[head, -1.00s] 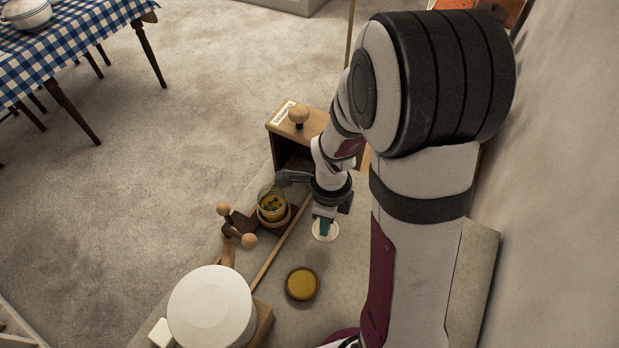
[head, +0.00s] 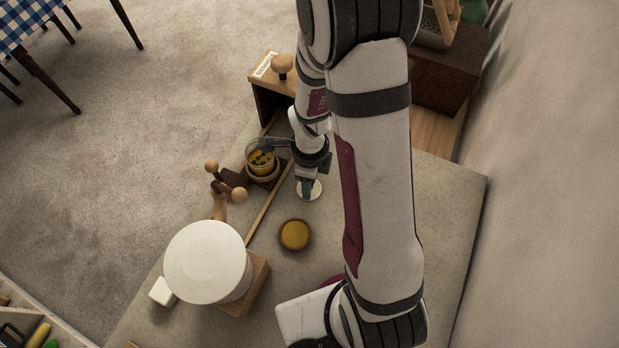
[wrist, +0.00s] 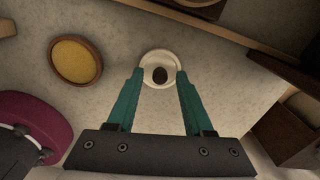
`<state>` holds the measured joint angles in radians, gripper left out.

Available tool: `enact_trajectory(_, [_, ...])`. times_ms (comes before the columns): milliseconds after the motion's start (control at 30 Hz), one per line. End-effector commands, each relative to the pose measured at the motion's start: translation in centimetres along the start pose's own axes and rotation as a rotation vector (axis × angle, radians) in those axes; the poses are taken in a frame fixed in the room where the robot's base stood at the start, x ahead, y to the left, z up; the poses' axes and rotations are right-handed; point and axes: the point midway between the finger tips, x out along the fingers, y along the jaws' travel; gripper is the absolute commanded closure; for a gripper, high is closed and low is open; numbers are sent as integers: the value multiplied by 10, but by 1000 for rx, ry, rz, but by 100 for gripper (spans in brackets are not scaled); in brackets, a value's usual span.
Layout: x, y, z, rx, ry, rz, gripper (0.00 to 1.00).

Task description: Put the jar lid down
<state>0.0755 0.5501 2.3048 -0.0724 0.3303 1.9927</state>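The jar lid (head: 313,190) is a pale round disc; in the wrist view the lid (wrist: 160,57) shows a dark knob at its centre. It appears to lie flat on the grey counter. My gripper (wrist: 159,72) has its two teal fingers apart, one on each side of the knob, with clear gaps to it. The fingertips overlap the lid's left and right edges in the wrist view. A glass jar (head: 261,160) with yellow and dark contents stands left of the gripper.
A round dish with a yellow inside (head: 295,235) sits nearer on the counter. A wooden rod (head: 266,216) lies left of the lid. Counter right of the dish is bare.

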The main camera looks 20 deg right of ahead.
Motion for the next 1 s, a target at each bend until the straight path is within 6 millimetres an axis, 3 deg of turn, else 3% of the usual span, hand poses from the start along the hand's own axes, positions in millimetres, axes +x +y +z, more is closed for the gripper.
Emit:
enact_trajectory(233, [-13, -1, 1, 0, -2, -4, 48])
enact_trajectory(533, [-92, -1, 1, 0, -2, -7, 48])
enact_trajectory(767, [-126, 3, -1, -34, -1, -2, 48])
enact_trajectory(867, [-150, 28, -7, -293, -18, 5, 48])
enact_trajectory(1000, [-186, 92, -23, -923, -76, 15, 48])
